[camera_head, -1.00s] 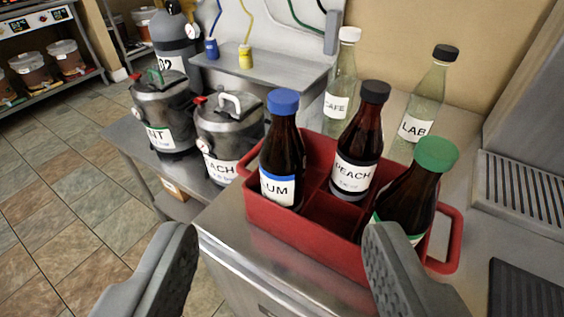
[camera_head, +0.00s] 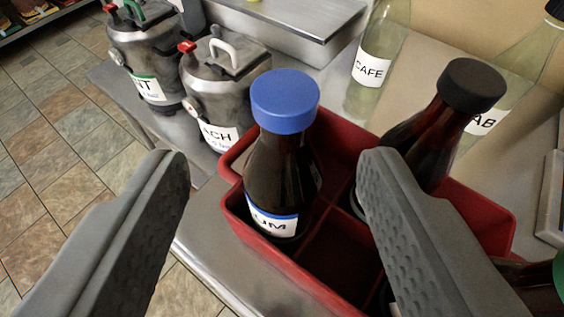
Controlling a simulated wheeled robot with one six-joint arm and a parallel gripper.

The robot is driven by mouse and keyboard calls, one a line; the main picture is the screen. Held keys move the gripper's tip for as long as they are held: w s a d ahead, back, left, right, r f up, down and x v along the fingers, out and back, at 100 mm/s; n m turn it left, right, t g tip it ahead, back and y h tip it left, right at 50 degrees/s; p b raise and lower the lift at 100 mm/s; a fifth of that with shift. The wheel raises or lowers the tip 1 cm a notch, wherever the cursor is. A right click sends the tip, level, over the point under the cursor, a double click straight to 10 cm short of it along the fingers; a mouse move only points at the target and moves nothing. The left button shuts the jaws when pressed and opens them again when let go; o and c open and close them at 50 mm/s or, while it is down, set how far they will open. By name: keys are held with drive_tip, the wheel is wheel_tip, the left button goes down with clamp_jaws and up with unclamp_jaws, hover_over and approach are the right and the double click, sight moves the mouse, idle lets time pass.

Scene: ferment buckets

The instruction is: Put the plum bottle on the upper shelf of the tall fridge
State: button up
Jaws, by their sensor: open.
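The plum bottle (camera_head: 283,165) is dark brown with a blue cap and a white label, partly readable as "UM". It stands upright in the left compartment of a red divided carrier (camera_head: 480,207). My gripper (camera_head: 270,165) is open, with one grey finger on each side of the bottle in the picture. The fingers look nearer to me than the bottle, and neither visibly touches it. The right finger covers part of the black-capped peach bottle (camera_head: 440,125). The tall fridge and its upper shelf are not in view.
A green-capped bottle (camera_head: 545,285) is cut off at the lower right. Clear bottles labelled CAFE (camera_head: 372,68) and LAB (camera_head: 505,85) stand behind the carrier. Two metal kegs (camera_head: 225,95) stand to the left. Tiled floor (camera_head: 50,170) is open at far left.

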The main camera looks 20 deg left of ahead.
sight(284, 94)
drive_tip(key=x, duration=0.4)
drive_tip(key=shift+w, duration=0.1)
drive_tip(key=shift+d+x, duration=0.1)
drive_tip(key=shift+x, duration=1.2)
drive_tip(key=shift+d+x, duration=0.15)
drive_tip(key=shift+x, duration=1.2)
clamp_jaws()
drive_tip(key=shift+r, duration=0.1)
